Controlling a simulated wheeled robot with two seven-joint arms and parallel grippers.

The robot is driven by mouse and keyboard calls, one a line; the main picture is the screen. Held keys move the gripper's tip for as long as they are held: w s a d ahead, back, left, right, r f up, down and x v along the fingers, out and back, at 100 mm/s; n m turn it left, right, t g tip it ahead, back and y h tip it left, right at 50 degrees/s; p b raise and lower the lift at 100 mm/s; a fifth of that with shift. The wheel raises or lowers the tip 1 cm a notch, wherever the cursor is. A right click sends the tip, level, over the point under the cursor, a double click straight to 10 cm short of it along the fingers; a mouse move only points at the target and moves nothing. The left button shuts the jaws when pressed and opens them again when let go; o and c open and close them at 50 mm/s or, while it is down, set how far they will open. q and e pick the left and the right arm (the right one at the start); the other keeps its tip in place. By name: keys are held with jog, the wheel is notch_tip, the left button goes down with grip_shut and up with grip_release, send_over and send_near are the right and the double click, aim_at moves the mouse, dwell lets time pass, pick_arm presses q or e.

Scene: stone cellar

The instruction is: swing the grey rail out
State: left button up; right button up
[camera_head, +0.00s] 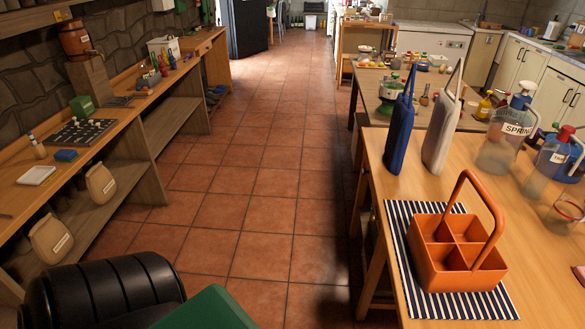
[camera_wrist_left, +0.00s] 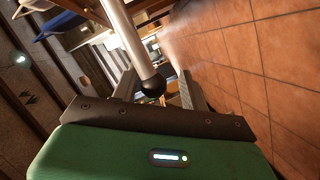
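The grey rail (camera_wrist_left: 127,38) shows in the left wrist view as a smooth metal bar. It comes down from the top edge, slanting right, and ends in a round black cap. My left gripper (camera_wrist_left: 158,76) has its two dark fingers apart, one on each side of the capped end. I see a gap beside the cap, and I cannot tell whether either finger touches the rail. The rail's mount is out of view. In the head view only my black and green left arm parts show, at the bottom left; no rail is visible there. My right gripper is in neither view.
A wooden bench (camera_head: 197,67) with a lower shelf runs along the left wall. A table on the right holds an orange caddy (camera_head: 446,267) on a striped mat (camera_head: 401,222), two tall bags and spray bottles. The tiled floor (camera_head: 270,183) between them is clear.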

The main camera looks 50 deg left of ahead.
pick_arm(q)
jog(key=b+v, duration=0.1)
jog(key=v, duration=1.2)
jog(key=shift+s+b, duration=0.35)
jog(key=shift+b, duration=0.05)
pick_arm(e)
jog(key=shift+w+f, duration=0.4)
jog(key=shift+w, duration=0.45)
pick_arm(q)
jog(key=shift+d, duration=0.1)
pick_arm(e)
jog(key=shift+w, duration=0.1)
